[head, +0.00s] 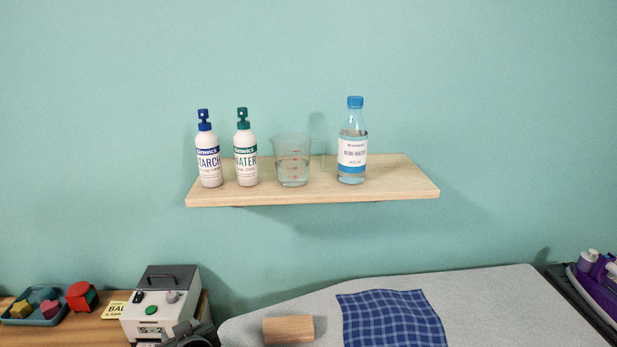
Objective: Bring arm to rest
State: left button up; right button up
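No whole arm shows in the head view. A dark grey part (190,335) with a rounded shape pokes up at the bottom edge, in front of the grey machine. It looks like the top of my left gripper, but it is cut off by the frame. Its fingers and anything between them are hidden. My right gripper is not in view.
A wooden wall shelf (405,180) holds two spray bottles, a measuring cup and a blue-capped bottle (352,140). Below are a machine (160,305), a tray (35,318) of blocks, and an ironing board (490,300) with a wooden block (288,330), blue checked cloth (392,320) and iron (600,280).

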pick_arm(q)
jog(key=s+a+f+m+g+h, duration=0.1)
jog(key=s+f, duration=0.2)
jog(key=s, duration=0.4)
jog(key=s+a+f+m+g+h, duration=0.1)
jog(key=s+f+m+g+h, duration=0.15)
jog(key=s, duration=0.35)
jog(key=s+d+f+m+g+h, duration=0.1)
jog(key=s+d+m+h, duration=0.1)
jog(key=s, duration=0.7)
jog(key=s+d+f+m+g+h, duration=0.1)
jog(key=s+d+m+h, duration=0.15)
jog(key=s, duration=0.55)
notch_tip(320, 180, down, 26)
jog(key=a+g+b, duration=0.1)
jog(key=a+g, duration=0.1)
jog(key=a, duration=0.1)
jog(key=s+d+f+b, duration=0.1)
jog(key=s+f, duration=1.4)
jog(key=f, duration=0.2)
jog(key=shift+d+f+g+b, duration=0.15)
jog(key=shift+d+g+b, duration=0.15)
jog(key=shift+d+g, duration=0.05)
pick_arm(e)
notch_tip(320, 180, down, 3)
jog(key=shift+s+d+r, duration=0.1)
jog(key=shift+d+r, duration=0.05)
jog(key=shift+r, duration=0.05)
